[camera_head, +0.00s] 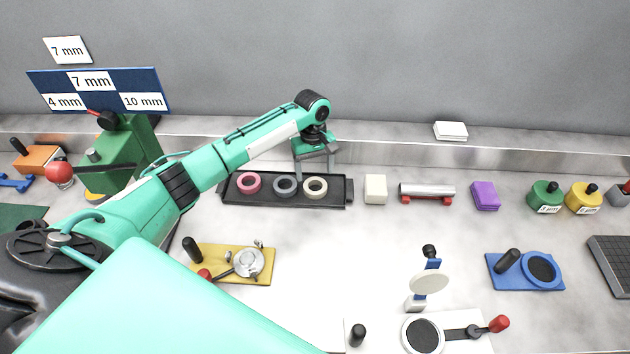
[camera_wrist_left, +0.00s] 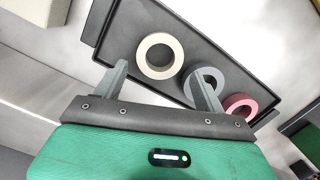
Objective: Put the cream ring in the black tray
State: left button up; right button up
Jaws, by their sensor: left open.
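The cream ring (camera_head: 315,187) lies flat in the black tray (camera_head: 347,192), at the right end of a row with a grey ring (camera_head: 285,185) and a pink ring (camera_head: 249,182). My left gripper (camera_head: 317,167) is open over the right part of the tray, above the cream ring. In the left wrist view the cream ring (camera_wrist_left: 160,56) shows whole, beyond and between the spread fingers (camera_wrist_left: 158,72). One finger partly covers the grey ring (camera_wrist_left: 205,80). Nothing is held. My right gripper is not in view.
A cream block (camera_head: 375,189) stands just right of the tray, then a metal cylinder on red supports (camera_head: 427,192) and a purple block (camera_head: 485,195). A yellow fixture (camera_head: 235,264) sits in front of the tray. The bench between is mostly clear.

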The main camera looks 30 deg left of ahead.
pick_arm(q)
notch_tip(320, 180, up, 7)
jog(key=shift+w+a+b, duration=0.3)
jog(key=shift+w+b, duration=0.05)
jog(key=shift+b, duration=0.05)
jog(key=shift+s+f, duration=0.1)
